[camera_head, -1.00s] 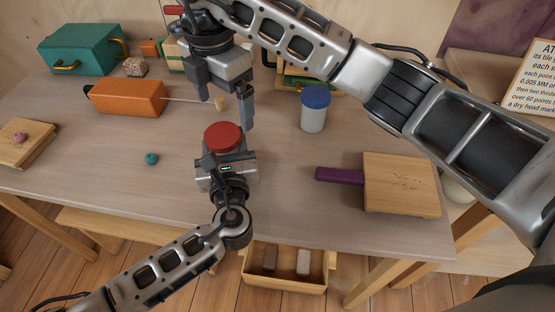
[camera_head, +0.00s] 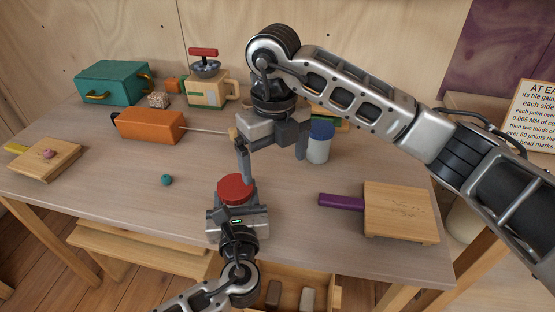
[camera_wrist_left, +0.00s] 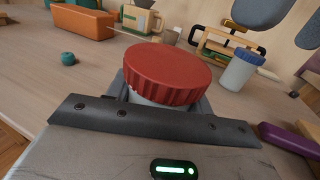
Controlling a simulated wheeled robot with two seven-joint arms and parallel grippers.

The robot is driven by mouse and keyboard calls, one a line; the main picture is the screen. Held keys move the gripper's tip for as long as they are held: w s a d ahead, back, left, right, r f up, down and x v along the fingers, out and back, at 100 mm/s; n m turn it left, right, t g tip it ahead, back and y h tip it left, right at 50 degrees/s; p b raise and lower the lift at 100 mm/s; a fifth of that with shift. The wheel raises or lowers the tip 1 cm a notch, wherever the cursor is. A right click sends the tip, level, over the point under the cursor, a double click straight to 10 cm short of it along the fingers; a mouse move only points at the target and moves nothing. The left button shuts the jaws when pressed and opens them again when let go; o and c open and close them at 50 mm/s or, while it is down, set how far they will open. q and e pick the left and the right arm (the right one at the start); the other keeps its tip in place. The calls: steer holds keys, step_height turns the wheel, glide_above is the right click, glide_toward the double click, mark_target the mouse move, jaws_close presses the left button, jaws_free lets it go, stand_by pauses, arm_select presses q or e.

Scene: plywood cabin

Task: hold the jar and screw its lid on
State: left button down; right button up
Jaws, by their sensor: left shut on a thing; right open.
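The red ribbed lid (camera_head: 237,188) sits on top of the jar, and it shows large in the left wrist view (camera_wrist_left: 167,72). A pale strip of the jar (camera_wrist_left: 150,99) shows under the lid; the rest is hidden by my gripper. How tightly the lid is seated cannot be told. My left gripper (camera_head: 238,207) is shut on the jar at the table's front part. My right gripper (camera_head: 272,158) is open, pointing down, above and to the right of the lid. Its left finger is near the lid's back right; nothing is between its fingers.
A blue-lidded jar (camera_head: 318,147) stands just behind the right gripper's right finger. A board (camera_head: 400,210) with a purple handle (camera_head: 341,202) lies at right. An orange box (camera_head: 148,125) with a thin rod, a teal ball (camera_head: 167,180) and a grinder (camera_head: 206,88) stand left and behind.

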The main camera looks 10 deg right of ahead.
steer(key=shift+s+d+f+n, duration=0.1)
steer(key=shift+d+n, duration=0.1)
steer(key=shift+n, duration=0.3)
arm_select(q)
steer(key=c, duration=0.5)
jaws_free()
steer(key=shift+s, duration=0.15)
